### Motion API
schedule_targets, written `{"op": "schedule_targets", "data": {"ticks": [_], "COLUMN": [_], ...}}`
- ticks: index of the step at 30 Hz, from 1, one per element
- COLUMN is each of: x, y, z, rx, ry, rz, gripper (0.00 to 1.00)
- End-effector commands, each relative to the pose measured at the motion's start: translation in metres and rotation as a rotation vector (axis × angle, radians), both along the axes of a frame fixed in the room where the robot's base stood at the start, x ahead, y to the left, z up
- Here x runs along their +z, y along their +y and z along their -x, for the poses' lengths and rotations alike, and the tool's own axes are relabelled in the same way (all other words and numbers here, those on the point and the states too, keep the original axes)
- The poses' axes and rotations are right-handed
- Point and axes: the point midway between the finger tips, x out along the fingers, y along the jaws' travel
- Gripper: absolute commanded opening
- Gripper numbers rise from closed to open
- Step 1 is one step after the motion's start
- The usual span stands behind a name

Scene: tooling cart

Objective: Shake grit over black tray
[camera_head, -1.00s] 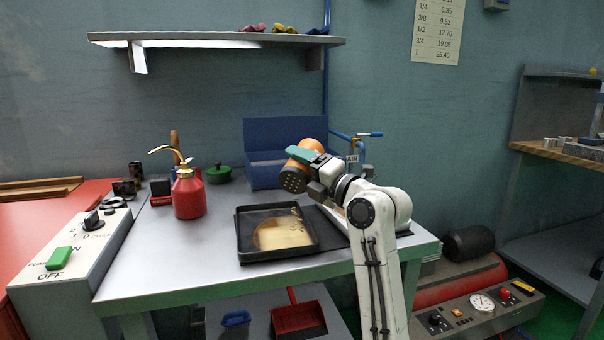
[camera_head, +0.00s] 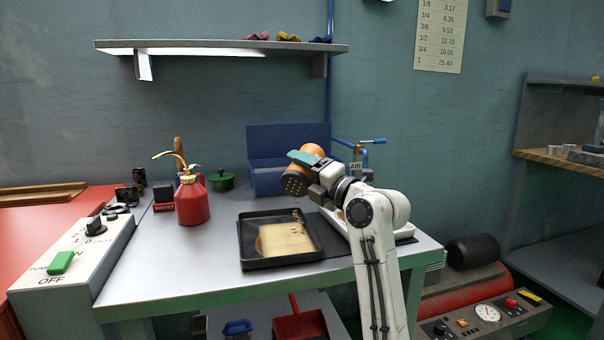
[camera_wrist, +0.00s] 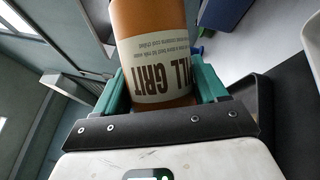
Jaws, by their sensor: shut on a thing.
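An orange grit shaker (camera_head: 318,156) with a dark perforated cap is held tilted, cap down to the left, above the black tray (camera_head: 245,256). My gripper (camera_head: 306,160), with teal fingers, is shut on the shaker. In the wrist view the shaker (camera_wrist: 158,28) shows a pale label reading "GRIT", between the teal fingers. The patch does not cover the whole floor. I cannot make out falling grains.
A red oil can (camera_head: 191,204), a green lidded pot (camera_head: 221,181) and an open blue box (camera_head: 268,180) stand behind and left of the tray. A switch box (camera_head: 75,262) is at the left. A shelf (camera_head: 220,46) hangs above.

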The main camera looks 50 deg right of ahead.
Motion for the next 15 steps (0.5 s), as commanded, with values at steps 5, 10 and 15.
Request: {"op": "schedule_targets", "data": {"ticks": [5,10,15], "x": [0.001,0.0005,-0.0001], "y": [0.0002,-0.0015,-0.0063], "z": [0.0002,-0.0019,-0.0081], "rx": [0.0,0.0,0.0], "ry": [-0.002,-0.002,-0.002], "rz": [0.001,0.001,0.001], "gripper": [0.29,0.29,0.29]}}
